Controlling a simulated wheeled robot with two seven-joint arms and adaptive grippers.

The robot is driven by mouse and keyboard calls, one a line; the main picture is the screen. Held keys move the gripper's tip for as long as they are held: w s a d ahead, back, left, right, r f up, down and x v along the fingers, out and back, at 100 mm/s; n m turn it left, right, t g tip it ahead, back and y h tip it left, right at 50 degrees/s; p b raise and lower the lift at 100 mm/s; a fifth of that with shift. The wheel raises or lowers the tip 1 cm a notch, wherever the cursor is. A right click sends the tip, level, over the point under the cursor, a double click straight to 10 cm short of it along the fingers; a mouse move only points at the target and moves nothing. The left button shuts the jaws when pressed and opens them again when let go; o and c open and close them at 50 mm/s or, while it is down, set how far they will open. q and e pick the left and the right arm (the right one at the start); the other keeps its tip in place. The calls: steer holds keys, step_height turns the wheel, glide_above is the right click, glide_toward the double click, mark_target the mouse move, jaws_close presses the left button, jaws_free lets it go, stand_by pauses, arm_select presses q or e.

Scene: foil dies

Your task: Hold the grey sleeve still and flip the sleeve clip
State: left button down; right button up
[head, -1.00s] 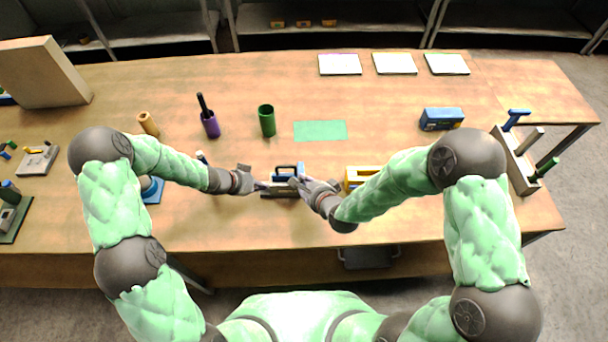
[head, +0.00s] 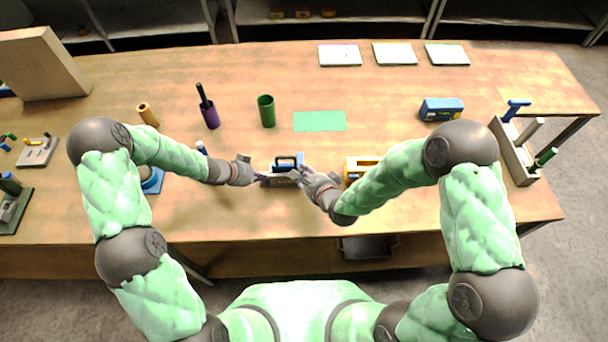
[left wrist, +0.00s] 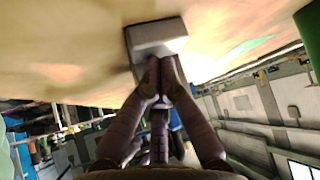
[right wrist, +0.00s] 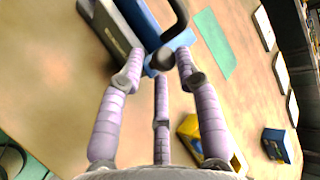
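The grey sleeve (head: 277,181) lies on the table in front of me, between my two grippers, with a blue part (head: 283,168) and a dark looped handle (head: 288,158) at it. I cannot tell which part is the clip. My left gripper (head: 262,177) is at the sleeve's left end; in the left wrist view its fingers are close together on the grey block (left wrist: 155,35). My right gripper (head: 298,174) is at the right end. In the right wrist view its fingers stand apart, with the dark handle's knob (right wrist: 161,59) between them; contact is unclear.
A yellow block (head: 360,166) stands close to the right hand. A green cup (head: 266,111), a purple cup (head: 210,117) and a green mat (head: 320,121) lie beyond. A blue box (head: 441,109) and a rack (head: 515,158) are at the right.

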arm_select(q)
steer(key=shift+w+f, duration=0.3)
steer(key=shift+w, duration=0.05)
steer(key=shift+s, duration=0.15)
arm_select(e)
steer(key=shift+s+f, duration=0.15)
steer(key=shift+f, duration=0.4)
arm_select(q)
steer(key=shift+s, duration=0.15)
arm_select(e)
steer(key=v, duration=1.2)
arm_select(q)
steer(key=shift+r, duration=0.1)
arm_select(e)
steer(key=shift+r, duration=0.15)
arm_select(q)
steer(key=r+p, duration=0.7)
steer(key=p, duration=0.1)
steer(key=shift+w+r+p, duration=0.1)
steer(key=shift+w+p, duration=0.1)
steer(key=shift+p, duration=0.1)
arm_select(e)
step_height(320, 180, up, 8)
